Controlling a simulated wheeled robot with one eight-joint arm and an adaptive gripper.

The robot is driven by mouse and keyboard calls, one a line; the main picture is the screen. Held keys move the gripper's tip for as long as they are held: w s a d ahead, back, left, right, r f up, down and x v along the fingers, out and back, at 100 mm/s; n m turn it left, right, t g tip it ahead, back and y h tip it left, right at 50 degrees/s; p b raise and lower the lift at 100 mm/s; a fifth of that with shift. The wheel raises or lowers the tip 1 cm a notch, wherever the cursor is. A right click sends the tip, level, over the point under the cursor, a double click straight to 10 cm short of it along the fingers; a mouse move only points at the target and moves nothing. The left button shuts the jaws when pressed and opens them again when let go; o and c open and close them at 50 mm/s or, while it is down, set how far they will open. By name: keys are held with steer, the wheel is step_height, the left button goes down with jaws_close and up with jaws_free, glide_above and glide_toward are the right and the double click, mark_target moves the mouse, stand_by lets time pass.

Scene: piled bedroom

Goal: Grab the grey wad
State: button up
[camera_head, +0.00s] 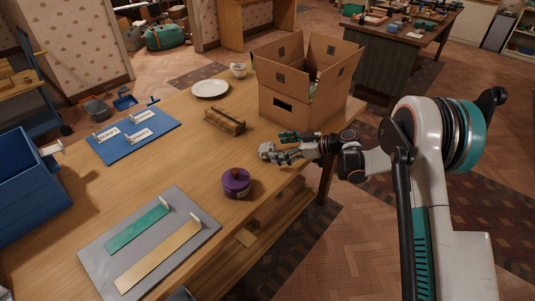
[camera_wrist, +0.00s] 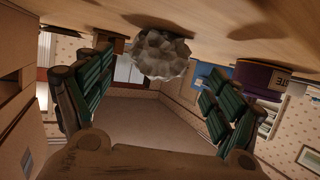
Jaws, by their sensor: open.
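The grey wad (camera_wrist: 160,53) is a crumpled, roundish lump on the wooden table. In the wrist view, which shows the table at the top, it lies ahead between my two green-padded fingers, with clear space on both sides. In the head view the wad (camera_head: 265,150) shows small and pale at the fingertips, partly hard to tell from them. My gripper (camera_head: 284,147) reaches in low from the right over the table edge. It is open and empty, its fingers (camera_wrist: 152,90) spread wide in the wrist view.
A purple jar (camera_head: 236,186) stands close by, nearer the front. An open cardboard box (camera_head: 290,103) stands just behind my gripper. A wooden block (camera_head: 224,121), a white plate (camera_head: 210,88) and a cup (camera_head: 238,70) lie further back. Bare tabletop lies left of the wad.

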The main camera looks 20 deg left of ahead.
steer(key=x, duration=0.2)
steer(key=shift+a+f+b, duration=0.2)
steer(key=shift+a+b, duration=0.05)
steer(key=shift+b, duration=0.05)
steer(key=shift+c, duration=0.4)
steer(key=c, duration=0.8)
steer(key=shift+c, duration=0.2)
steer(key=shift+r, duration=0.1)
